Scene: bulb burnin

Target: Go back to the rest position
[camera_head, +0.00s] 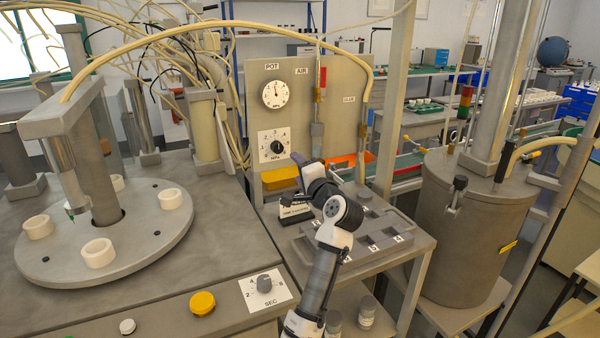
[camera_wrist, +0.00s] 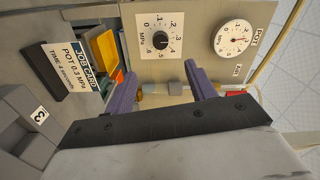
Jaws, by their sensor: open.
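My gripper (camera_wrist: 158,82) shows in the wrist view as two purple fingers held apart, with nothing between them. In the head view my arm reaches up over the small side table, and my gripper (camera_head: 300,165) is in front of the panel, partly hidden by my own wrist. The knob also shows in the wrist view (camera_wrist: 162,42), near the fingers but not visibly touched.
A job card (camera_wrist: 75,62) reads "POT 0.3 MPa". The side table (camera_head: 418,240) holds a numbered rack. A turntable (camera_head: 140,245) with white cups is at left, with a timer dial (camera_head: 264,284) and yellow button (camera_head: 202,303) nearby. A grey pot (camera_head: 462,235) stands right.

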